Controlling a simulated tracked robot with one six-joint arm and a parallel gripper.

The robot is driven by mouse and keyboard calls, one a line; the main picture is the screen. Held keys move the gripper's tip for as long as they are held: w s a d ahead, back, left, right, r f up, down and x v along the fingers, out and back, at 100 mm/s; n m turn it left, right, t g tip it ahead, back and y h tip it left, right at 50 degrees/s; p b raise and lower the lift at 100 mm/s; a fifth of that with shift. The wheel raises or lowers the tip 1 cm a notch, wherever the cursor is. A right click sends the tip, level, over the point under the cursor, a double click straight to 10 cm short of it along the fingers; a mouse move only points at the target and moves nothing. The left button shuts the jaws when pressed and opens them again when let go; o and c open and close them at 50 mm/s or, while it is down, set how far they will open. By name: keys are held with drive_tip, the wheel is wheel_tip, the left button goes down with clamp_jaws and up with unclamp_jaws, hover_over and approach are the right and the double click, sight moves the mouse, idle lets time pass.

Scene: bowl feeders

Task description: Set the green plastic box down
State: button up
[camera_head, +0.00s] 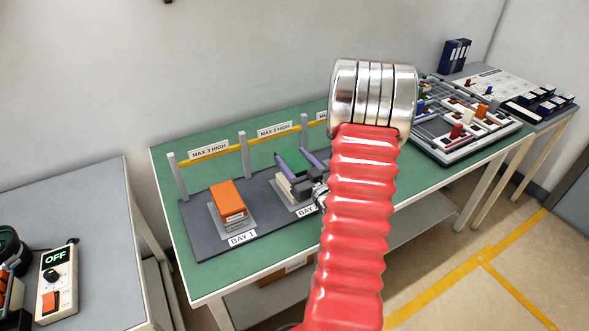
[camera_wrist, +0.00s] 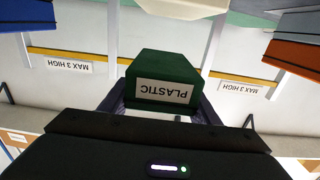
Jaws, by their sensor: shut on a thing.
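The green plastic box (camera_wrist: 165,66) is in the middle of the wrist view, its white PLASTIC label upside down in the picture. My gripper (camera_wrist: 163,100) is shut on it, with one finger at each side. A pale box (camera_head: 286,188) lies in that bay. It also shows beyond the green box in the wrist view (camera_wrist: 190,8). I cannot tell whether the two boxes touch.
An orange box (camera_head: 228,197) tops a stack in BAY 1. A blue box (camera_wrist: 20,22) shows at the wrist view's left. Posts carry a yellow bar (camera_head: 222,147) marked MAX 3 HIGH behind the bays. My red arm hides the bays to the right.

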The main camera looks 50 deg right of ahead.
drive_tip(key=shift+f, duration=1.95)
drive_tip(key=shift+s+f, duration=0.1)
drive_tip(key=shift+f, duration=0.55)
drive_tip(key=o, duration=1.2)
drive_tip(key=shift+f, duration=0.15)
drive_tip(key=shift+r, duration=0.45)
drive_tip(key=v, duration=1.2)
drive_tip(key=shift+r, duration=0.4)
